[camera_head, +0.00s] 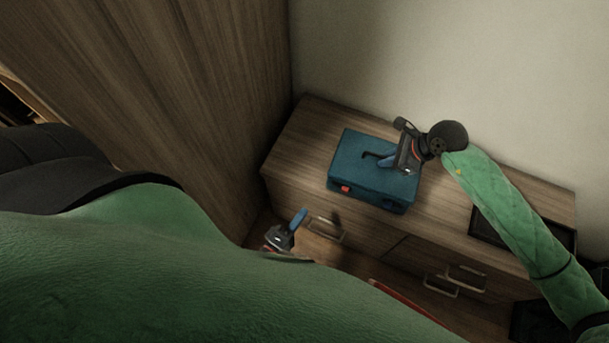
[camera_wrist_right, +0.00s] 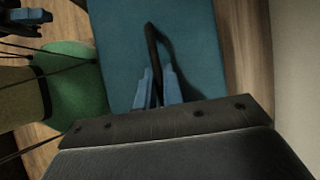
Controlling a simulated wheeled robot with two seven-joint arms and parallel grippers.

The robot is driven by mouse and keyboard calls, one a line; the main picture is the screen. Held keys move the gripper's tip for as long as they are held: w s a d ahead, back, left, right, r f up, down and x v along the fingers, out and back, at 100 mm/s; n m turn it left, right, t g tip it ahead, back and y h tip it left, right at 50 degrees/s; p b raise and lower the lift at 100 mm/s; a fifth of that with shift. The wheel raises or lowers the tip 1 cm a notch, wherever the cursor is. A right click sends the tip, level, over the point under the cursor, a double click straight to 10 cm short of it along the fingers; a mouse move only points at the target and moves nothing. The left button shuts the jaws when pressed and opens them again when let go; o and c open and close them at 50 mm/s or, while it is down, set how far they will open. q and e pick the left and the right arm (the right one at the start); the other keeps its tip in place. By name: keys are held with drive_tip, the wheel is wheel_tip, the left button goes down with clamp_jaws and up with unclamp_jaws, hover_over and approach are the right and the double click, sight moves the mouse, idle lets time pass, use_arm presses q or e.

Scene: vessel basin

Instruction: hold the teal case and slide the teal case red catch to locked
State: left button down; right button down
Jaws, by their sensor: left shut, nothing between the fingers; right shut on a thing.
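The teal case (camera_head: 355,163) lies flat on the wooden cabinet top; it also fills the middle of the right wrist view (camera_wrist_right: 205,45). Its red catch (camera_head: 346,188) is on the front side, near the left corner. Whether the catch is locked cannot be told. A dark handle (camera_head: 371,154) stands on the lid. My right gripper (camera_head: 385,161) is shut on this handle, whose bar shows between the blue fingers in the right wrist view (camera_wrist_right: 152,55). My left gripper (camera_head: 301,216) is shut and empty, in front of and below the case, apart from it.
The cabinet (camera_head: 300,130) has drawers with metal handles (camera_head: 327,229) on its front. A dark tray-like object (camera_head: 490,228) lies at the right of its top. A tall wooden panel (camera_head: 190,80) stands at left and a pale wall (camera_head: 400,60) behind.

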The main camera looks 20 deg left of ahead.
idle(0.3)
drive_tip(key=c, duration=1.5)
unclamp_jaws()
drive_tip(key=shift+o, duration=0.2)
